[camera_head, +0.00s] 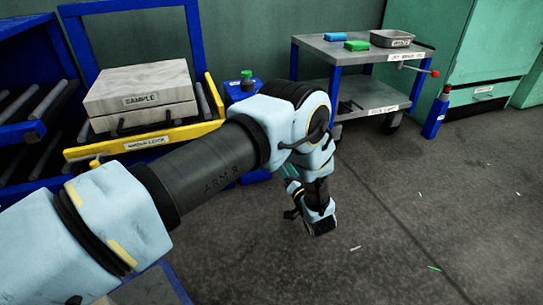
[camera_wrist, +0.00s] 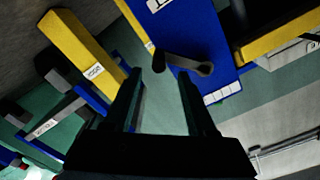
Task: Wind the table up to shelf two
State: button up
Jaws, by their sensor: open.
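The lift table (camera_head: 150,137) has a yellow front edge with a white label and stands at the left in the head view. A pale grey block labelled SAMPLE (camera_head: 140,92) rests on it. In the wrist view, a dark crank handle (camera_wrist: 182,64) is in front of a blue panel (camera_wrist: 190,35). My gripper (camera_wrist: 159,72) is open and empty. One end of the crank shows between its fingertips in the picture, with the rest running right past the right finger; I cannot tell the depth gap. My arm hides the crank in the head view.
A blue rack with rollers (camera_head: 30,100) stands left of the table. A grey trolley (camera_head: 345,52) with a tray, a green block and a blue block stands at the back right, its red-knobbed handle sticking out. The floor at right is mostly clear.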

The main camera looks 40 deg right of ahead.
jog(key=b+x, duration=0.2)
jog(key=x, duration=0.4)
jog(key=shift+d+f+b, duration=0.1)
jog(key=shift+f+b, duration=0.1)
jog(key=shift+b, duration=0.1)
jog(key=shift+w+d+r, duration=0.2)
jog(key=shift+w+d, duration=0.1)
jog(key=shift+w, duration=0.35)
grip_shut()
jog(key=shift+s, duration=0.1)
dwell(0.4)
